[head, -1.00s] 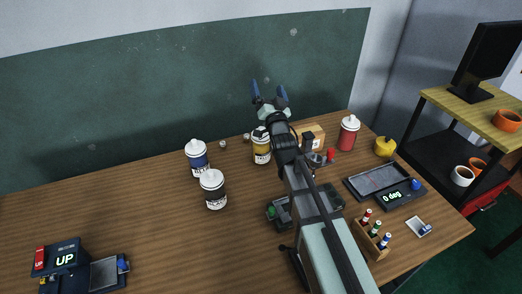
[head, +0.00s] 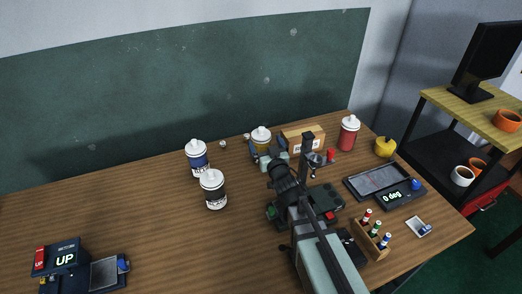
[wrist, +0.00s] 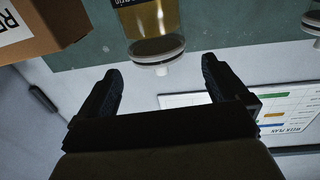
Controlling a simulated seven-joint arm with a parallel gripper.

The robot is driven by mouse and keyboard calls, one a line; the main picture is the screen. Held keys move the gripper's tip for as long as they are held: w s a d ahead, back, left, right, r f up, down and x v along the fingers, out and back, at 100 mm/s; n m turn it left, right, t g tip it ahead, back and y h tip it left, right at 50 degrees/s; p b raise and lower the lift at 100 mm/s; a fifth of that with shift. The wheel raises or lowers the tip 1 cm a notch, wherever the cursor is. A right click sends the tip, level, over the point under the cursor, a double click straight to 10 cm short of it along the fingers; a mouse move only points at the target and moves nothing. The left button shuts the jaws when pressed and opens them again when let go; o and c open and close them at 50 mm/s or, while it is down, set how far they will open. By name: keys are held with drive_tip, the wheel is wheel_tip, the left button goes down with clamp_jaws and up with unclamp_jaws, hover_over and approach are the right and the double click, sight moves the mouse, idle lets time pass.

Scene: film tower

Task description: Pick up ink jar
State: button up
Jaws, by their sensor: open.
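Four-colour ink jars with white lids stand on the wooden table: a blue one (head: 197,158), a black one (head: 213,190), a yellow one (head: 261,135) and a red one (head: 348,134). My gripper (head: 268,150) is low beside the yellow jar and partly hides its lower body. In the wrist view, the yellow jar (wrist: 154,22) appears upside down at the top, its white lid pointing down. The open fingers of my gripper (wrist: 162,72) lie to either side of the jar's line, with nothing between them. Whether a finger touches the jar cannot be told.
A cardboard box (head: 303,138) stands right of the yellow jar, close to my gripper; it also shows in the wrist view (wrist: 45,25). A scale tray (head: 376,180), a vial rack (head: 371,240) and a yellow pot (head: 385,147) are at right. The table's left middle is clear.

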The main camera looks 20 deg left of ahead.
sight(264, 140)
drive_tip(key=x, duration=0.4)
drive_tip(key=shift+w+a+f, duration=0.1)
drive_tip(key=shift+w+a, duration=0.05)
drive_tip(key=shift+w, duration=0.2)
drive_tip(key=shift+c, duration=0.4)
clamp_jaws()
